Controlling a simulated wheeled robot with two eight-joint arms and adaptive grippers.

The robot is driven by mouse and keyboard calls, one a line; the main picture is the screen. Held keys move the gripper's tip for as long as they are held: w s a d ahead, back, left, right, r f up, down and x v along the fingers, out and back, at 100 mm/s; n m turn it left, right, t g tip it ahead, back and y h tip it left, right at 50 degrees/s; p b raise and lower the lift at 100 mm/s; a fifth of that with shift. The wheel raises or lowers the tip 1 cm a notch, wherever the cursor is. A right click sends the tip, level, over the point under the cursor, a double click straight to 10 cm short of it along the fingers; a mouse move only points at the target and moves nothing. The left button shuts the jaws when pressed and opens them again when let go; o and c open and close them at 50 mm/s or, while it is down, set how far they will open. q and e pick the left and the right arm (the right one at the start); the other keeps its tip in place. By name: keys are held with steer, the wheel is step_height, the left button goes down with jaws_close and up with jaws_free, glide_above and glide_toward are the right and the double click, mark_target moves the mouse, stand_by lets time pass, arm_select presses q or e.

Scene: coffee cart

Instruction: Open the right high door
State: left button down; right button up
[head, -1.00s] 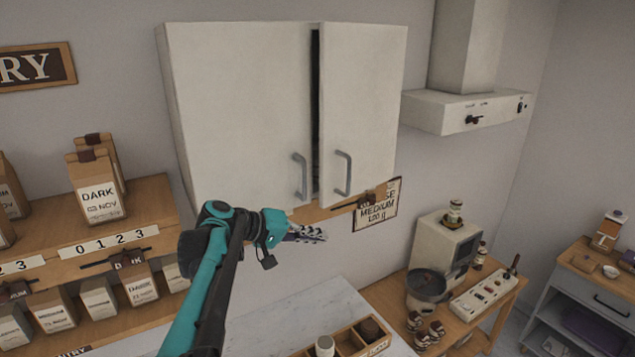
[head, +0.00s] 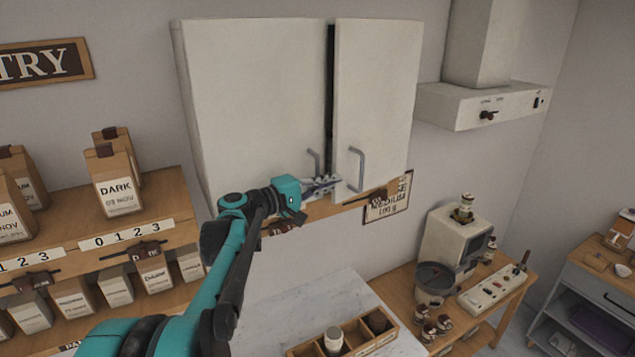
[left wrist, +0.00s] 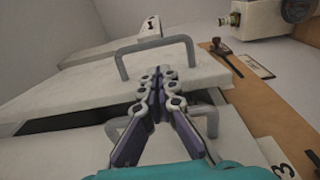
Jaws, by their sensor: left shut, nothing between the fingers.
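The right high door (head: 376,95) of the white wall cabinet stands slightly ajar, with a dark narrow gap between it and the left door (head: 255,100). Its grey bar handle (head: 357,169) is near its lower left edge; in the left wrist view the handle (left wrist: 155,44) is just beyond my fingertips. My left gripper (head: 337,181) is shut and empty at the lower end of the gap, by the right door's inner edge. In the left wrist view my left gripper (left wrist: 159,76) overlaps that door's edge; I cannot tell whether it touches. The left door's handle (left wrist: 113,127) is partly hidden by my fingers.
A wooden strip and a sign (head: 388,199) are below the cabinet. A range hood (head: 485,105) is to the right. Shelves with coffee bags (head: 115,185) are at left. A marble counter (head: 290,315) and a grinder (head: 435,280) stand below.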

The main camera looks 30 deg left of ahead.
arm_select(q)
steer(key=shift+w+d, duration=0.15)
steer(key=shift+w, duration=0.15)
steer(key=shift+s+d, duration=0.15)
steer(key=shift+d, duration=0.35)
stand_by(0.4)
steer(key=shift+s+d+n+y, duration=0.2)
steer(key=shift+d+n+y, duration=0.2)
steer(key=shift+d+y, duration=0.3)
steer(key=shift+a, duration=0.1)
stand_by(1.1)
